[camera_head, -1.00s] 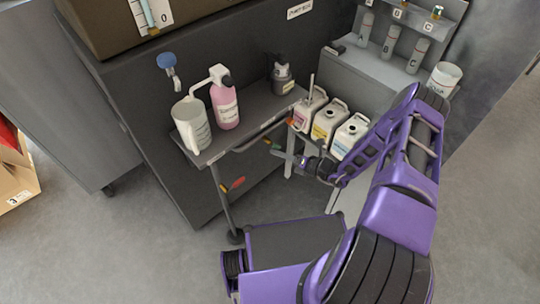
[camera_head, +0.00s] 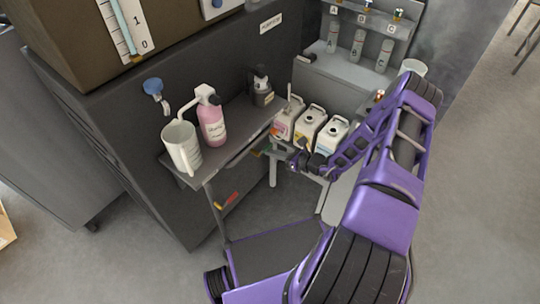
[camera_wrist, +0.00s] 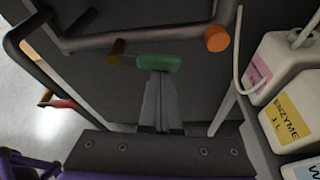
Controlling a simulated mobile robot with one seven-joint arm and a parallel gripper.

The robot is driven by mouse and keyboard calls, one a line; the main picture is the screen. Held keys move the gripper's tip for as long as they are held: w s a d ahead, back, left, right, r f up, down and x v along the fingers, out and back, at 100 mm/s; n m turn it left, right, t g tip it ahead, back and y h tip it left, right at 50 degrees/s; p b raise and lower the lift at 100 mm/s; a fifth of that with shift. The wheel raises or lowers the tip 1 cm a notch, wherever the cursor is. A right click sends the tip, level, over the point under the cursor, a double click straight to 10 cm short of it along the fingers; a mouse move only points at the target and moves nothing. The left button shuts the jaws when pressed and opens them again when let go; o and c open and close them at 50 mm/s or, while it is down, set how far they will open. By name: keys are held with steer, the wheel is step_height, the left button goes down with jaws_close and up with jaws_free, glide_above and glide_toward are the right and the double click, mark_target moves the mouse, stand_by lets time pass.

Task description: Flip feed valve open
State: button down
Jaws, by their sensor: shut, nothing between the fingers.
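A green handle (camera_wrist: 158,62) on a brass stub (camera_wrist: 118,52) sits at the fingertips of my gripper (camera_wrist: 161,80) in the wrist view. I cannot tell for sure that it is the feed valve, or whether the fingers touch it. My gripper (camera_head: 291,160) is shut and empty, under the right end of the grey shelf (camera_head: 238,130). A red and yellow handle (camera_head: 226,200) is lower left of it. It also shows in the wrist view (camera_wrist: 62,103). A blue knob (camera_head: 153,86) with a spout is on the dark cabinet's front.
White labelled jugs (camera_head: 308,125) stand close to the right. A white jug (camera_head: 181,145), a pink bottle (camera_head: 212,125) and a dark bottle (camera_head: 262,90) stand on the shelf.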

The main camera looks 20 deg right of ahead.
steer(key=shift+w+d+r, duration=0.1)
steer(key=shift+r, duration=0.45)
stand_by(0.4)
step_height(320, 180, down, 4)
steer(key=f+b, duration=0.1)
steer(key=b, duration=0.3)
steer(key=r+p+v, duration=0.1)
steer(key=p+v, duration=0.1)
steer(key=v, duration=0.8)
steer(key=shift+s+a, duration=0.25)
